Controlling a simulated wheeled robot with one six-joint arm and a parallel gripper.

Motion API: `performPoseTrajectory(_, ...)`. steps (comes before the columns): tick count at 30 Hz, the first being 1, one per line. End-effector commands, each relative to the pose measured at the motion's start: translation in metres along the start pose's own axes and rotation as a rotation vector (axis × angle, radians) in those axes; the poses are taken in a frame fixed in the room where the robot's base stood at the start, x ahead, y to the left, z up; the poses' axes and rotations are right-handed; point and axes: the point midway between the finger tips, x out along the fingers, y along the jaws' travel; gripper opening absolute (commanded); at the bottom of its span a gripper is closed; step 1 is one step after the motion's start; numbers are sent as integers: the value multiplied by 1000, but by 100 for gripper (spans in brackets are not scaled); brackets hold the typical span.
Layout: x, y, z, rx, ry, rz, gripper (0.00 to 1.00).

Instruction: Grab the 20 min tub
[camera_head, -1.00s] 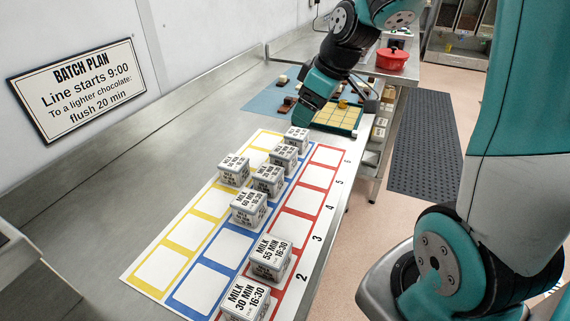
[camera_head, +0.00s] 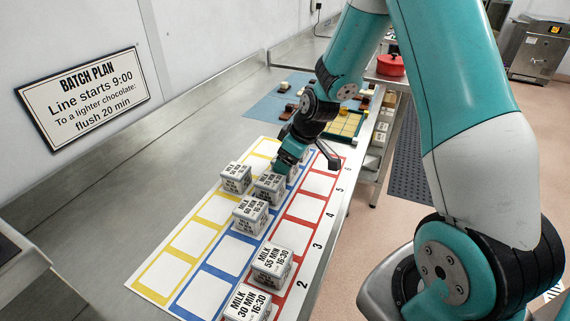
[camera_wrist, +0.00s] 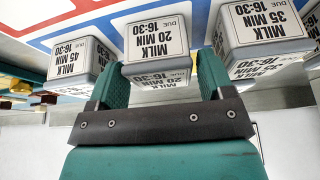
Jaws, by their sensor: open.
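The 20 min tub (camera_wrist: 157,38) is a pale box with a white label reading MILK 20 MIN, DUE 16:30. In the wrist view it sits between the two teal fingers of my gripper (camera_wrist: 162,66), one finger at each side. The gripper is open, and I cannot tell whether either finger touches the tub. In the head view my gripper (camera_head: 287,163) is low over the far part of the row of tubs and mostly hides the tub there.
A 45 MIN tub (camera_wrist: 76,62) stands left and a 35 MIN tub (camera_wrist: 262,35) right of the fingers, both close. More tubs, such as the 55 MIN one (camera_head: 271,263), stand on the coloured grid mat (camera_head: 205,240). The steel bench left of the mat is clear.

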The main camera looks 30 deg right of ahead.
Motion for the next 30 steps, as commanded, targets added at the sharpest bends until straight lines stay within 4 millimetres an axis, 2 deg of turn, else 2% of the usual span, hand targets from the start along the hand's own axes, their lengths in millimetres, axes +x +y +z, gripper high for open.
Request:
performPoseTrajectory(6,24,0,-1,0,-2,-1,74)
performPoseTrajectory(13,26,0,-1,0,0,0,74)
performPoseTrajectory(14,26,0,-1,0,0,0,72)
performPoseTrajectory(18,26,0,-1,0,0,0,40)
performPoseTrajectory(19,26,0,-1,0,0,0,35)
performPoseTrajectory(30,21,1,-3,0,1,1,35)
